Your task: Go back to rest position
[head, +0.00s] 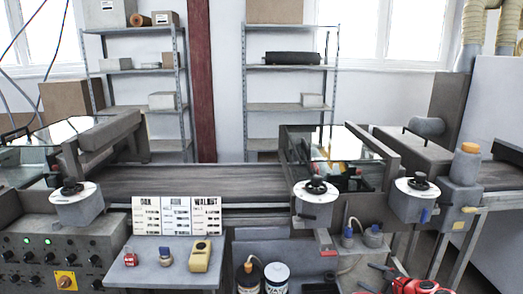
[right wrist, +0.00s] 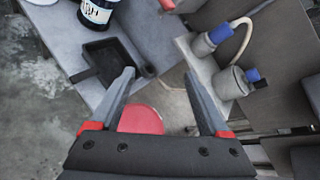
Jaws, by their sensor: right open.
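My right gripper (head: 366,277) is low at the bottom right of the head view, in front of the machine. In the right wrist view its two grey fingers (right wrist: 158,76) are spread apart with nothing held between them. A red rounded thing (right wrist: 142,120) shows beyond and below the fingers, partly hidden by the gripper; I cannot tell what it is. My left gripper does not show in the head view.
The conveyor (head: 180,180) crosses the scene, with dial units (head: 316,205) along its front. A dark tray (right wrist: 105,62) and blue-capped fittings (right wrist: 220,35) lie near the right fingers.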

